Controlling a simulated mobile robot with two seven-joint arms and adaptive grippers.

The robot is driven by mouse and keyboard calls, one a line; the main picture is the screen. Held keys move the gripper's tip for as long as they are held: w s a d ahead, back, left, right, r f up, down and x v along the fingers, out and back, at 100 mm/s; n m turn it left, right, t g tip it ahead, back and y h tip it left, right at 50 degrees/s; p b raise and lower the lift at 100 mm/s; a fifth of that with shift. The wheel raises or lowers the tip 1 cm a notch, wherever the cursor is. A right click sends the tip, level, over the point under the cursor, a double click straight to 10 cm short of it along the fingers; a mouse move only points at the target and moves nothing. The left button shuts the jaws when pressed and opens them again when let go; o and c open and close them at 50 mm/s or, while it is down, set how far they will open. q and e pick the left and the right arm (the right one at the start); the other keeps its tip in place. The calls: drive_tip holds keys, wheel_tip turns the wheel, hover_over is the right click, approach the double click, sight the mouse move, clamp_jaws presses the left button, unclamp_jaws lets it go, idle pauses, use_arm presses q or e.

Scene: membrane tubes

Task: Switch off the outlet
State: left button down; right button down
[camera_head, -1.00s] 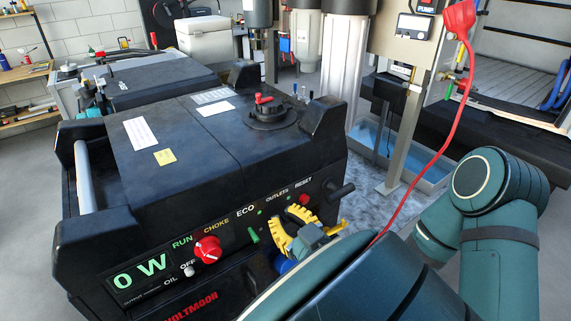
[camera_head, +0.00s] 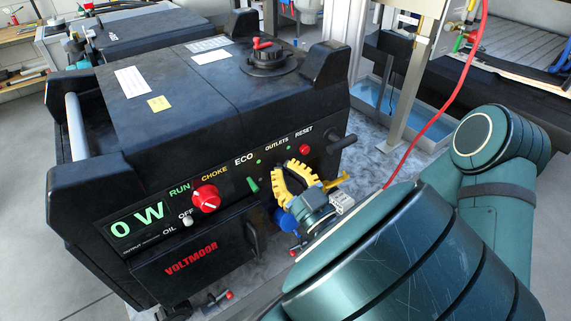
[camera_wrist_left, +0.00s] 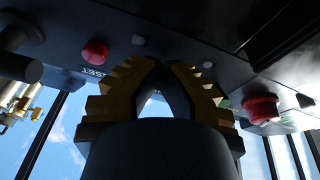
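The black generator (camera_head: 290,105) has a front panel with a display reading 0 W (camera_head: 137,222). The area under that label is covered by my left gripper (camera_head: 293,180), with yellow toothed fingers. In the left wrist view its fingers (camera_wrist_left: 156,65) come together at the tips and hold nothing visible, close to the panel. The outlet switch itself cannot be made out. A blue part, perhaps an outlet (camera_head: 285,219), shows beside the fingers. My right gripper is not in view.
The red RESET button (camera_head: 304,150) is close above the fingers. A green switch (camera_head: 253,184) under ECO and the red CHOKE knob (camera_head: 206,198) are to the left. A black handle (camera_head: 343,143) juts out at the right. A red cable (camera_head: 450,105) hangs beyond.

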use_arm(q)
drive_tip(key=c, duration=1)
unclamp_jaws()
drive_tip(key=shift+r, duration=0.1)
drive_tip(key=shift+c, duration=0.2)
drive_tip(key=v, duration=0.7)
drive_tip(key=shift+s+d, duration=0.15)
drive_tip(key=shift+s, duration=0.05)
